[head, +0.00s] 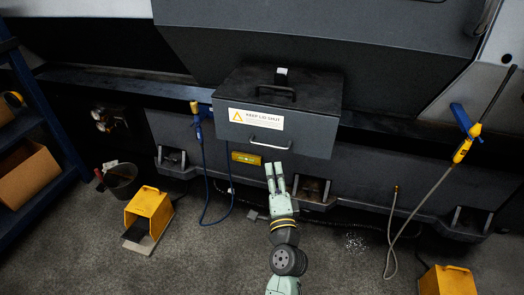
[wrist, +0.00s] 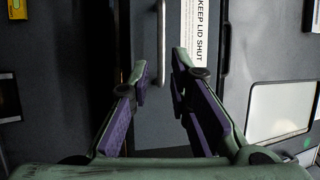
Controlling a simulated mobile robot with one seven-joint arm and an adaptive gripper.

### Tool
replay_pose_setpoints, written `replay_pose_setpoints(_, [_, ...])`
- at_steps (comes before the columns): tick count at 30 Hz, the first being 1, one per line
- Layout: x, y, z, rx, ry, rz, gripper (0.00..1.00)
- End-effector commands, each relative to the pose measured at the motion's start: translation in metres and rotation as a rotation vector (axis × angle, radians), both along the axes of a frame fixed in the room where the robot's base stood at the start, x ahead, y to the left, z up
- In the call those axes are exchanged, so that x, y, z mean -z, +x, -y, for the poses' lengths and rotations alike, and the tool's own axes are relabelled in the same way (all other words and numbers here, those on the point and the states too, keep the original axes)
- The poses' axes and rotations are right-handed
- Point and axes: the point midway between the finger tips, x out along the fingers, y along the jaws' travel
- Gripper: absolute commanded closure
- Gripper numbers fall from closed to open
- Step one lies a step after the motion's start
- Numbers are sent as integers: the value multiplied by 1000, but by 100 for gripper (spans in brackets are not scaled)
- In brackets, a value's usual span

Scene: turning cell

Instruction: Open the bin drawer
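The bin drawer (head: 300,142) is the dark grey front of a box on the machine, with a yellow-and-white "KEEP LID SHUT" label (head: 256,119). Its pale bar handle (head: 269,145) sits low on the front. The drawer looks shut. My gripper (head: 275,168) is open and empty, just below the handle in the head view. In the wrist view the picture is turned, and the handle (wrist: 161,45) runs upright between my two open fingertips (wrist: 160,62). No finger visibly touches it; how far ahead of the tips it lies is hard to tell.
A black lid handle (head: 276,91) is on top of the box. A blue hose (head: 204,180) hangs left of it. A yellow foot pedal (head: 150,210) and a bucket (head: 122,180) stand on the floor at left. A hose with a lance (head: 462,150) hangs at right.

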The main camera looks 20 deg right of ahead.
Motion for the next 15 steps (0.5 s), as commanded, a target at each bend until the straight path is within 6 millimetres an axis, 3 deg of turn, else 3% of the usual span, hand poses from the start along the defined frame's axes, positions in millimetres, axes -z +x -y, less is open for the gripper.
replay_pose_setpoints(15, [-19, 86, 15, -4, -3, 3, 82])
